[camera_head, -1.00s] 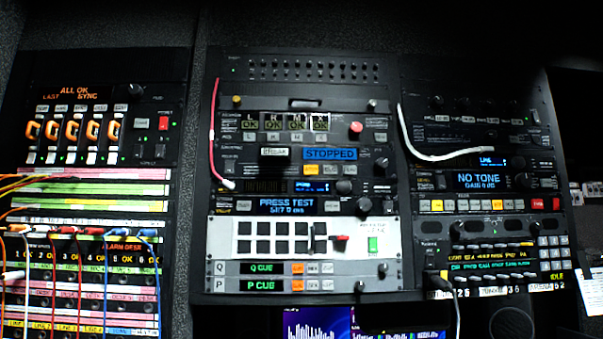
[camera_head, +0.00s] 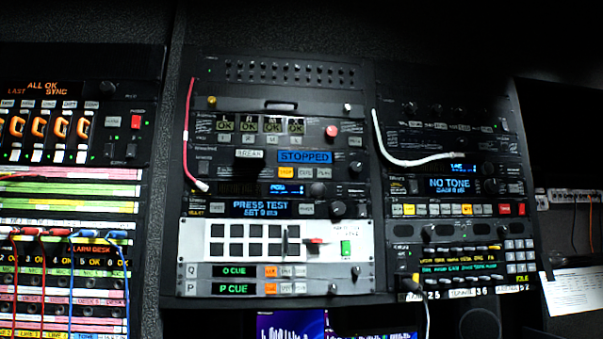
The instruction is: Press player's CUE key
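The player's blue display (camera_head: 304,157) reads STOPPED, in the upper half of the middle rack. Below it is a row of three small keys. The left key (camera_head: 286,172) is lit orange and seems to read STOP. The middle key (camera_head: 305,172) is pale grey and seems to read CUE, though its label is small. The right key (camera_head: 324,173) is also pale grey. Nothing covers these keys. Neither of my grippers is in view.
Two lower strips read Q CUE (camera_head: 236,271) and P CUE (camera_head: 235,289). A white panel (camera_head: 202,232) with dark buttons sits above them. A red cable (camera_head: 187,130) and a white cable (camera_head: 395,157) hang beside the player. Patch cords cross the left rack.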

